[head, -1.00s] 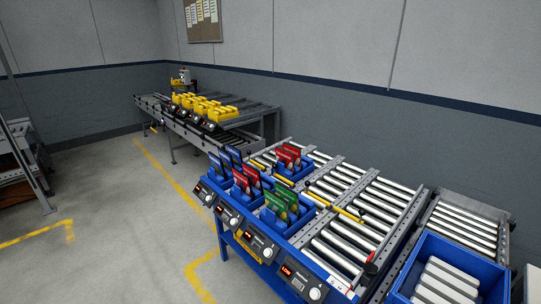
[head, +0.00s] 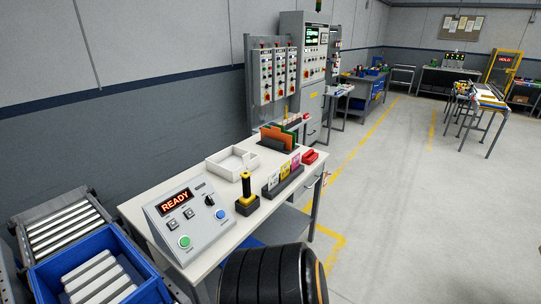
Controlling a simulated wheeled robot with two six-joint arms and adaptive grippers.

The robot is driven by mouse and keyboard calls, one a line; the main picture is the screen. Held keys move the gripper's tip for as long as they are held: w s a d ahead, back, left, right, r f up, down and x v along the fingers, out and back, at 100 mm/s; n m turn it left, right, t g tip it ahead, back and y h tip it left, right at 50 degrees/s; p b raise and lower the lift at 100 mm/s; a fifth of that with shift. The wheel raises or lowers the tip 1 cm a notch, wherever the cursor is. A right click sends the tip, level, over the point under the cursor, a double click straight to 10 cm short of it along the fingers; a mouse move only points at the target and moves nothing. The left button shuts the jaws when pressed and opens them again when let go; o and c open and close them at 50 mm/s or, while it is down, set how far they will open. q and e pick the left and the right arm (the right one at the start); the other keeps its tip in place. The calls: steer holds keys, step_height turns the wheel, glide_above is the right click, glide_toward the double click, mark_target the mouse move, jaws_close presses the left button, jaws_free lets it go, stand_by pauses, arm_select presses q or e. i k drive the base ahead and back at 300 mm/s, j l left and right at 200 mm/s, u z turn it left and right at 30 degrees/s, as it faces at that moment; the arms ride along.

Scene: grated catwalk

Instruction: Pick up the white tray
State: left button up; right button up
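A white tray (head: 223,172) with low walls sits on a light-topped workbench (head: 155,212) in the head view, near the bench's back edge by the wall. It is shallow and looks empty apart from a divider or inner wall. A dark, rounded, ribbed part of mine fills the bottom centre of the view and covers some of the floor and the bench's near side. Neither gripper shows in the head view.
A control box reading READY (head: 185,220) stands left of the tray. A blue bin (head: 98,279) is at left. Open floor (head: 400,200) lies right.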

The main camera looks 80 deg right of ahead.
mark_target(229, 163)
steer(key=z, duration=2.35)
steer(key=u, duration=0.55)
steer(key=i+l+u, duration=0.15)
steer(key=l+u, duration=0.25)
steer(key=l, duration=0.15)
steer(key=i+l+u, duration=0.1)
steer(key=l+u, duration=0.3)
steer(key=l, duration=0.2)
steer(key=l+u, duration=0.4)
steer(key=l, duration=0.2)
